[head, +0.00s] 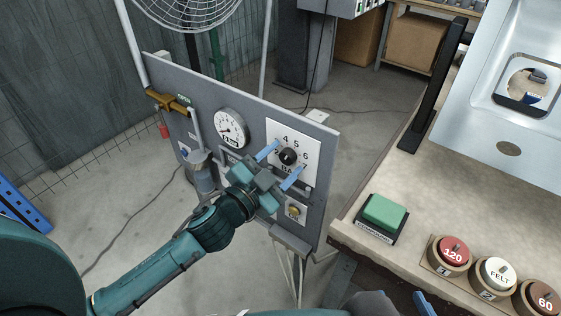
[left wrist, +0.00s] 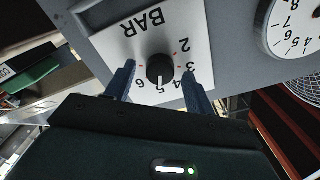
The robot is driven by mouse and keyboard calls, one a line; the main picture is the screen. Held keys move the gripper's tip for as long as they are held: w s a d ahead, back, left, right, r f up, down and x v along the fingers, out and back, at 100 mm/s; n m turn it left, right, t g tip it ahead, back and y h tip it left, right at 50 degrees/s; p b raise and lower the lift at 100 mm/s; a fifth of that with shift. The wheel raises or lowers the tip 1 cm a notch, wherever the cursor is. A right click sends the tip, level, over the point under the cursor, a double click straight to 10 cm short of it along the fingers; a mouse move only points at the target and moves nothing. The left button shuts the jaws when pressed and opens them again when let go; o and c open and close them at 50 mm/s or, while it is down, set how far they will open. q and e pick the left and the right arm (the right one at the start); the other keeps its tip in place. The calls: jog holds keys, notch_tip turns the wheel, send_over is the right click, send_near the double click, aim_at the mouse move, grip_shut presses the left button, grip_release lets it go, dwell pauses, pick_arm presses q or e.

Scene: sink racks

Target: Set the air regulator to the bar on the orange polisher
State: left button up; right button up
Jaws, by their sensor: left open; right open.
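The air regulator is a round black knob (head: 288,157) on a white dial plate (head: 309,150) marked with numbers and "BAR", on the upright grey panel. My open left gripper (head: 281,165) is at the dial, one blue finger on each side of the knob. In the left wrist view the knob (left wrist: 160,68) sits between the fingertips, with gaps visible; a white mark on it seems to point toward the 5. My right gripper (head: 425,303) shows only as a blue finger at the bottom edge, away from the panel. I cannot make out an orange polisher or its bar label.
A round pressure gauge (head: 232,128) is left of the dial. A yellow button (head: 293,210) is below it. On the bench (head: 390,180) are a green button (head: 384,211) and round pieces marked 120 (head: 453,252), FELT (head: 496,273) and 60 (head: 542,299).

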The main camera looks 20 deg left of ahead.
pick_arm(q)
jog(key=b+v, duration=0.1)
jog(key=v, duration=1.2)
pick_arm(e)
jog(key=shift+s+d+t, duration=0.2)
jog(key=shift+s+t, duration=0.05)
jog(key=shift+t, duration=0.05)
pick_arm(q)
jog(key=shift+s+r, duration=0.1)
pick_arm(e)
jog(key=shift+r, duration=0.1)
jog(key=shift+w, duration=0.15)
